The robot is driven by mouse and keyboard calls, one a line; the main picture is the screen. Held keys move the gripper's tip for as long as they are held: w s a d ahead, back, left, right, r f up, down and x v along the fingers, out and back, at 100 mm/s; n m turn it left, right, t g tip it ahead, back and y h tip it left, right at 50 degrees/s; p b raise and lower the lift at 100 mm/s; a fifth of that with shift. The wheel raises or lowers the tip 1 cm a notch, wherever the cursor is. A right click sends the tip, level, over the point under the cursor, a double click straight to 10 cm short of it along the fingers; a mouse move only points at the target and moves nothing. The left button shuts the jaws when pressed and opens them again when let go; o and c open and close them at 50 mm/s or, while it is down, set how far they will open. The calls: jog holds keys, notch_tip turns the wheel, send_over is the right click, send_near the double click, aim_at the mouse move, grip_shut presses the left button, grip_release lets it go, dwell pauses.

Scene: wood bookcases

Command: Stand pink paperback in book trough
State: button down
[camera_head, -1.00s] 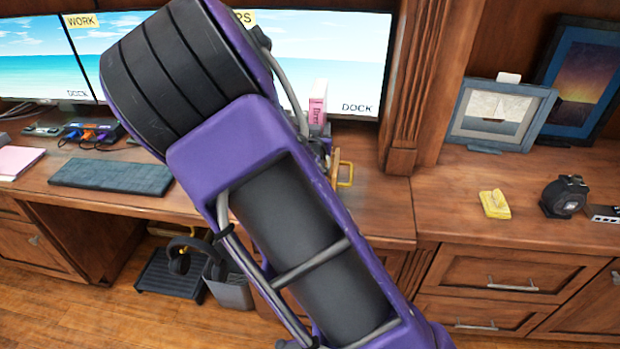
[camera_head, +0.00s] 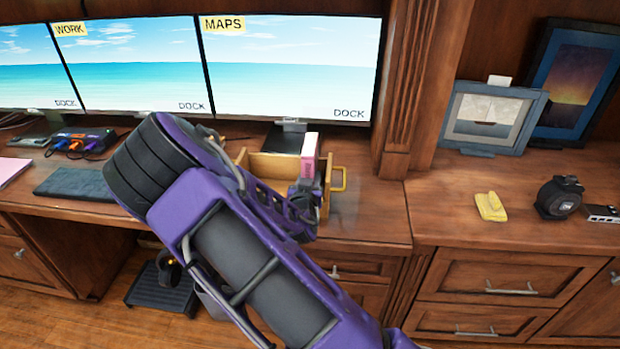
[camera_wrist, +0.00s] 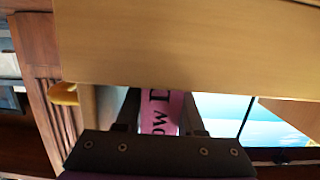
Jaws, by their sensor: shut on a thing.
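The pink paperback (camera_head: 309,152) stands upright in the head view, at the right end of the wooden book trough (camera_head: 243,158). My gripper (camera_head: 304,192) is shut on its lower part. In the wrist view the paperback (camera_wrist: 161,108) shows dark lettering between the fingers of my gripper (camera_wrist: 160,120). A pale trough wall (camera_wrist: 180,45) fills the upper part of that view. The trough has a yellow handle (camera_head: 340,179) on its right side. My arm covers the trough's front left, and the book's bottom edge is hidden, so I cannot tell whether it touches the trough floor.
Monitors (camera_head: 290,70) stand behind the trough. A dark keyboard (camera_head: 75,184) and a pink flat item (camera_head: 12,170) lie to the left. On the right cabinet are a yellow object (camera_head: 490,206), a black tape measure (camera_head: 559,197) and framed pictures (camera_head: 493,118).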

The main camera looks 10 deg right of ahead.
jog(key=shift+f, duration=0.1)
jog(key=c, duration=0.8)
grip_release()
jog(key=shift+r, duration=0.25)
jog(key=v, duration=1.2)
jog(key=shift+p, duration=0.4)
